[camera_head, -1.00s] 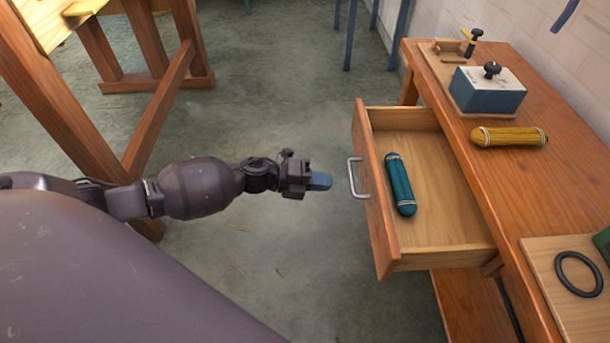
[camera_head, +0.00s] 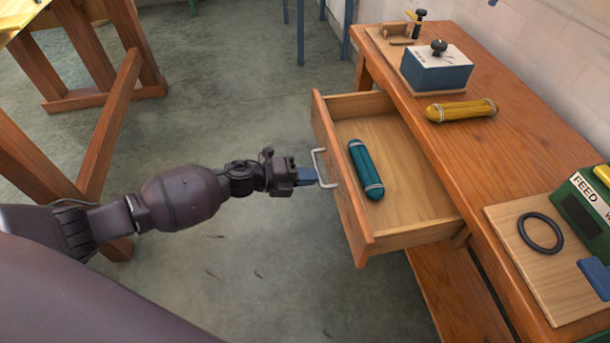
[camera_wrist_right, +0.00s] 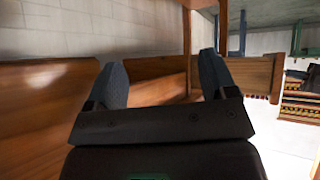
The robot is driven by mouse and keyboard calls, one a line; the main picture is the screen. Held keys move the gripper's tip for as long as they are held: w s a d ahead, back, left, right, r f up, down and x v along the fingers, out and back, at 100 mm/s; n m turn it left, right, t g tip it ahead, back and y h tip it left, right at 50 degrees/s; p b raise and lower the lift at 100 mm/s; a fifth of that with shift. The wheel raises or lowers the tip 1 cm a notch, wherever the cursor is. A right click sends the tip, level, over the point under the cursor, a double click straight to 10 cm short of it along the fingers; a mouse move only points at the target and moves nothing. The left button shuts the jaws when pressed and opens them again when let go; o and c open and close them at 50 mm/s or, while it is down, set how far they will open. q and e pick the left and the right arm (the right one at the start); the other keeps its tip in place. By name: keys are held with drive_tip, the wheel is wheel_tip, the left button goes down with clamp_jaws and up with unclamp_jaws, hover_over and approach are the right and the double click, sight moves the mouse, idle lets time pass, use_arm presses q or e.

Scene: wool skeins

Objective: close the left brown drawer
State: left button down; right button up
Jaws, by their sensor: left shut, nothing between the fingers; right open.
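The brown drawer (camera_head: 346,190) stands pulled out from the wooden bench in the head view, its inside open to view. Its metal handle (camera_head: 319,167) faces left. A teal skein (camera_head: 366,170) lies in the drawer. My left gripper (camera_head: 307,176) is shut and empty, its blue fingertips right at the handle; I cannot tell whether they touch it. My right gripper (camera_wrist_right: 160,68) is open in the right wrist view, with nothing between its fingers and brown wood beyond them.
On the bench top (camera_head: 480,150) are a yellow skein (camera_head: 461,111), a blue box with a black knob (camera_head: 437,71), and a board with a black ring (camera_head: 540,233). A green FEED box (camera_head: 582,205) stands at right. Floor left of the drawer is clear.

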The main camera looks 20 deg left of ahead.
sight(335, 164)
use_arm(q)
drive_tip(key=r+x, duration=0.1)
drive_tip(key=x, duration=0.6)
drive_tip(key=r+b+x, duration=0.1)
drive_tip(key=x, duration=0.5)
drive_tip(key=d+r+x, duration=0.1)
drive_tip(key=r+x, duration=0.1)
drive_tip(key=x, duration=0.5)
drive_tip(key=shift+w+d+f, duration=0.1)
drive_tip(key=shift+w+d, duration=0.1)
drive_tip(key=shift+d, duration=0.05)
drive_tip(key=shift+w+d+b, duration=0.3)
drive_tip(key=shift+d, duration=0.15)
drive_tip(key=shift+r, duration=0.25)
use_arm(e)
drive_tip(key=shift+s+f, duration=0.25)
drive_tip(key=shift+f, duration=0.4)
use_arm(q)
drive_tip(key=shift+w+d+r, duration=0.1)
drive_tip(key=shift+r, duration=0.05)
use_arm(e)
drive_tip(key=shift+s+f, duration=0.1)
